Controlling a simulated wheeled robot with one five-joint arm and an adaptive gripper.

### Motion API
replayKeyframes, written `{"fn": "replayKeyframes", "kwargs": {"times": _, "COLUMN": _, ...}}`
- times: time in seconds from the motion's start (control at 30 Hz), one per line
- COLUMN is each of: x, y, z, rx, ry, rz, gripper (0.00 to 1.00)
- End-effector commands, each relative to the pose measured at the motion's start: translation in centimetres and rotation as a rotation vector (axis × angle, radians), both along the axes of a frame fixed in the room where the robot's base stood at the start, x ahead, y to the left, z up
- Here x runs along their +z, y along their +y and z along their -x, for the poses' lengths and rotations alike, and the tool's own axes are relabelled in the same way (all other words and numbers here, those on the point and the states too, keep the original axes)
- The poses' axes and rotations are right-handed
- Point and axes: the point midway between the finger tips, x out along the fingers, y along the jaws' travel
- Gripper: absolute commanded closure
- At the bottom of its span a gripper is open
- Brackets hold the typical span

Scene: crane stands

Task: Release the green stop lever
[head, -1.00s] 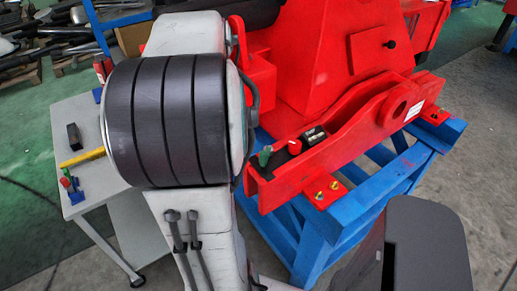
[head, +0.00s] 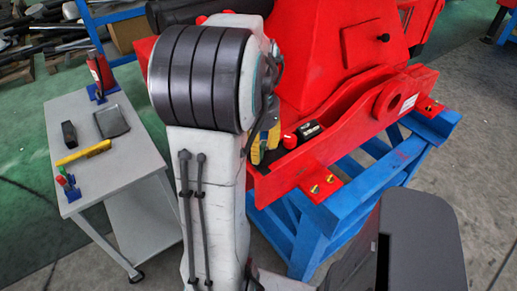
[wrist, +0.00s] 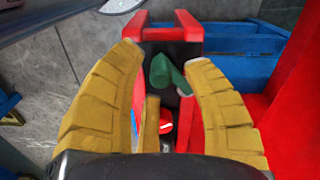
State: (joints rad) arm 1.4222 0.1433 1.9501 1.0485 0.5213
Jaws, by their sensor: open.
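The green stop lever (wrist: 167,75) stands on the dark top of the red crane beam (wrist: 198,140) in the wrist view. My gripper (wrist: 165,68) is open, with its yellow fingers on either side of the lever. The right finger is very close to the lever's right end; I cannot tell whether they touch. In the head view my gripper (head: 266,140) is at the near end of the beam and hides the lever. A red knob (head: 290,140) sits just behind the lever's place and also shows in the wrist view (wrist: 165,122).
A black block (head: 308,130) sits on the beam beyond the red knob. The beam rests on a blue stand (head: 310,225). A grey trolley (head: 125,165) at left carries a yellow tool (head: 84,153), a tablet-like item (head: 112,121) and small parts.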

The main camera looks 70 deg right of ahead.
Motion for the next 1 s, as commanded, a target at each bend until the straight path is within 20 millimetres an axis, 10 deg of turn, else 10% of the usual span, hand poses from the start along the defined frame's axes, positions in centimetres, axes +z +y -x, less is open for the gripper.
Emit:
{"fn": "replayKeyframes", "kwargs": {"times": 0.53, "x": -1.19, "y": 0.02, "z": -0.02, "rx": 0.001, "ry": 0.000, "rz": 0.000, "gripper": 0.54}}
{"fn": "replayKeyframes", "kwargs": {"times": 1.0, "x": -1.16, "y": 0.02, "z": -0.02, "rx": 0.001, "ry": 0.000, "rz": 0.000, "gripper": 0.96}}
